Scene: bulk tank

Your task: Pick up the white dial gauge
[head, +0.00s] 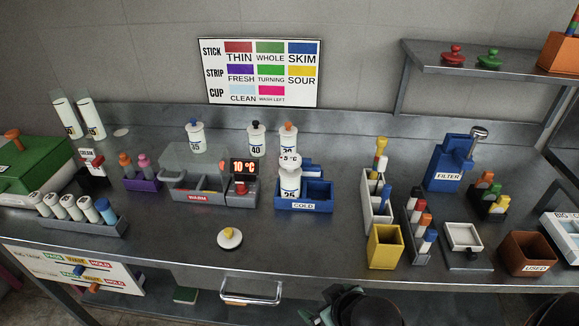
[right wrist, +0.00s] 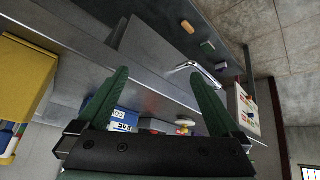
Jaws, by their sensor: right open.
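A small round white piece with a yellow knob, which looks like the white dial gauge (head: 229,239), lies alone on the steel counter (head: 170,247) near its front edge. It also shows small in the right wrist view (right wrist: 185,122), beyond my fingers and close to the right one. Its face is too small to read. My right gripper (head: 321,302) is at the bottom of the head view, in front of the counter edge and to the right of the gauge. In the right wrist view its green fingers (right wrist: 158,73) are spread, with nothing held. My left gripper is not in view.
Behind the gauge stand the grey warm box (head: 214,198) and the blue cold box (head: 304,207). A yellow bin (head: 384,247) stands to the right. A metal drawer handle (head: 250,291) sticks out below the counter front. The counter around the gauge is clear.

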